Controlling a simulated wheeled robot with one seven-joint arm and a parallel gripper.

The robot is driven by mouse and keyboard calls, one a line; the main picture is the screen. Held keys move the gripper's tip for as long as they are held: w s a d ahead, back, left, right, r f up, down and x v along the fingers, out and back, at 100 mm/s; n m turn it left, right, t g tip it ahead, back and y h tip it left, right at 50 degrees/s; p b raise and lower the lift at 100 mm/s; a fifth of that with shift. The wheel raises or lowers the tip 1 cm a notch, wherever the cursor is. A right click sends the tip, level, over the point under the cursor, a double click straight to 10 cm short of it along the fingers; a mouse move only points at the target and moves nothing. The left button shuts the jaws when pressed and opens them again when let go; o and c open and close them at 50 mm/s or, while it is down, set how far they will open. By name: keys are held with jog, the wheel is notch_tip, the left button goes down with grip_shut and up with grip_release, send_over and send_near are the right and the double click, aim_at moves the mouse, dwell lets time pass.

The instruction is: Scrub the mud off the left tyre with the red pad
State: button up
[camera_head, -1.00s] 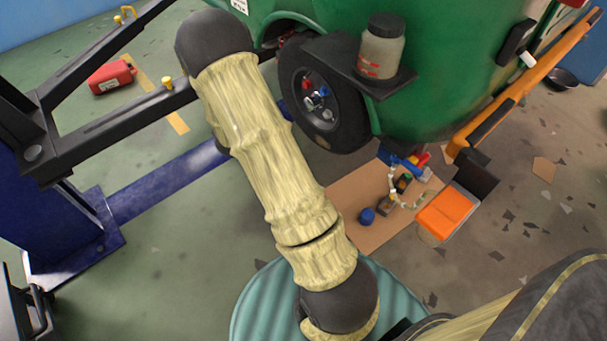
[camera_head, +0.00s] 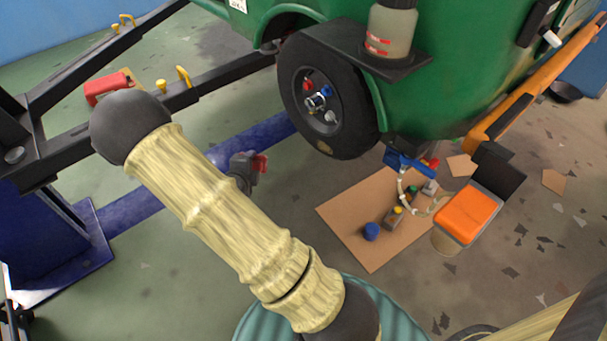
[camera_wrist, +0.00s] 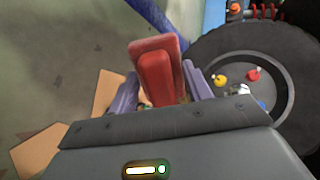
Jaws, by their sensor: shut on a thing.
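The red pad (camera_head: 261,164) is in my gripper (camera_head: 250,163), held in the air to the left of the tyre and apart from it. In the wrist view the red pad (camera_wrist: 156,76) stands between the two purple fingers of my gripper (camera_wrist: 160,82), which is shut on it. The black tyre (camera_head: 351,128) is on the green rickshaw, under its arch. A small brownish patch of mud (camera_head: 324,148) shows low on its sidewall. In the wrist view the tyre (camera_wrist: 222,52) fills the right side; I cannot make out mud there.
A jar (camera_head: 390,32) stands on a black shelf just above and right of the tyre. A cardboard sheet (camera_head: 345,215) with small items lies below right, beside an orange-topped stool (camera_head: 468,214). Dark lift arms (camera_head: 85,125) and a red can (camera_head: 105,86) are at left.

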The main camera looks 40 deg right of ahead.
aim_at(266, 168)
jog(key=d+h, duration=0.1)
jog(key=s+d+f+m+h+b, duration=0.1)
jog(key=d, duration=0.1)
jog(key=d+m+h, duration=0.1)
jog(key=shift+s+d+f+b, duration=0.2)
jog(key=shift+d+f+b, duration=0.1)
jog(key=shift+d, duration=0.05)
jog(key=s+d+f+m+g+h, duration=0.2)
jog(key=s+d+m+g+h, duration=0.4)
jog(key=d+g, duration=0.1)
jog(key=shift+d+g, duration=0.4)
jog(key=shift+d, duration=0.45)
jog(key=shift+s+f, duration=0.1)
jog(key=shift+w+d+b, duration=0.15)
jog(key=shift+d+b, duration=1.05)
jog(key=shift+d, duration=0.3)
jog(key=shift+w+d+b, duration=0.1)
jog(key=shift+d+b, duration=1.05)
jog(key=shift+d, duration=0.35)
jog(key=shift+d+p, duration=0.45)
jog(key=shift+d, duration=0.5)
